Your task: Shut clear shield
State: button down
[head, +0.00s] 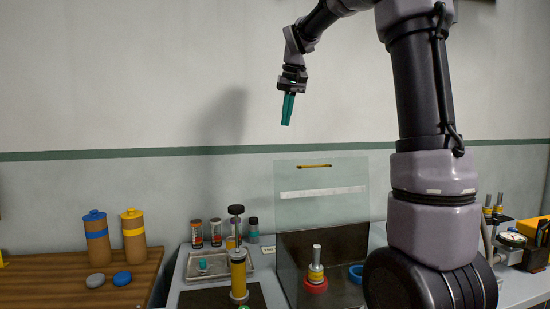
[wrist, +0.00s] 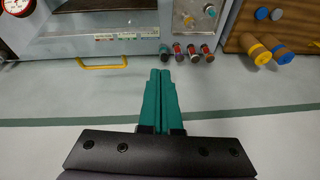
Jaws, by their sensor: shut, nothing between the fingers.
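The clear shield (head: 320,220) is a transparent panel with a white strip and a yellow handle (head: 314,166) near its top edge. In the head view it stands upright at the bench, right of centre. Its yellow handle also shows in the wrist view (wrist: 103,65), at the upper left. My gripper (head: 287,110) is in the air above and a little left of the shield's top edge, pointing down, apart from it. Its teal fingers (wrist: 160,90) are shut together with nothing between them.
Behind the shield stand a red-based post (head: 316,272) and a blue ring (head: 356,272). Left of it are a yellow cylinder (head: 238,272) and several small bottles (head: 215,232). A wooden table (head: 50,278) with two capped canisters is at far left. Air around my gripper is free.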

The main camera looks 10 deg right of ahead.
jog(key=w+a+f+n+g, duration=0.1)
jog(key=w+f, duration=0.3)
jog(key=w, duration=0.8)
notch_tip(320, 180, down, 10)
jog(key=s, duration=0.1)
jog(key=shift+s+h, duration=0.35)
jog(key=shift+h, duration=0.05)
jog(key=shift+a+r, duration=0.1)
